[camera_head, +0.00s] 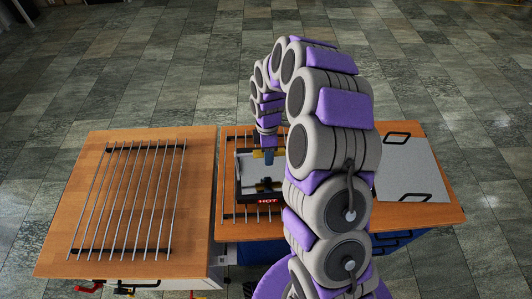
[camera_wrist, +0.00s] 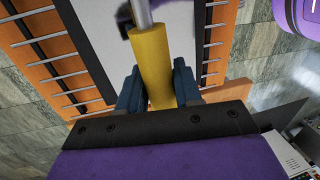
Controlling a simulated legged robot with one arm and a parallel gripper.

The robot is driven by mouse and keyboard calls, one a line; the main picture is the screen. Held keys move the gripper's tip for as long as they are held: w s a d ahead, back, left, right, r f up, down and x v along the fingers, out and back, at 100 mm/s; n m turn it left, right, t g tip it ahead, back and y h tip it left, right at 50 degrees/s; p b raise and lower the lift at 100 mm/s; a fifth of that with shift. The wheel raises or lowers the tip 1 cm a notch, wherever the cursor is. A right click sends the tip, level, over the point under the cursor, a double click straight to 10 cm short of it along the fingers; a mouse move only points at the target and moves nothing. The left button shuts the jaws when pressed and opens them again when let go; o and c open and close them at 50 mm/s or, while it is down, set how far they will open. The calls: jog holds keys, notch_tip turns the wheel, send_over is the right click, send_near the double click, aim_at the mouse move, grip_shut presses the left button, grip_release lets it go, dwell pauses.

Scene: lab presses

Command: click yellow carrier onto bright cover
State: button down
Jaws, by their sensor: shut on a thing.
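My gripper (camera_wrist: 158,92) has dark blue fingers on both sides of a yellow carrier (camera_wrist: 152,62) and is shut on it. A grey metal rod continues from the far end of the yellow piece. In the head view, my gripper (camera_head: 268,158) is over a dark press marked HOT (camera_head: 270,201), and a little yellow shows beside the fingers. In the wrist view, a pale surface (camera_wrist: 98,35) lies behind the yellow piece. I cannot tell whether it is the bright cover, or whether the carrier touches anything. My arm hides the press's right side.
A wooden table (camera_head: 195,225) with a rack of metal rods (camera_head: 125,200) stands at left. The press stands on a second wooden table (camera_head: 440,212) with rods under it. A grey plate with black handles (camera_head: 405,168) lies at right. Tiled floor surrounds the tables.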

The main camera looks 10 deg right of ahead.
jog(key=shift+d, duration=0.2)
jog(key=shift+a, duration=0.1)
jog(key=shift+a, duration=0.55)
jog(key=shift+d, duration=0.25)
jog(key=shift+a+f, duration=0.1)
jog(key=shift+a, duration=0.05)
jog(key=shift+f, duration=0.5)
dwell(0.6)
jog(key=shift+r, duration=0.15)
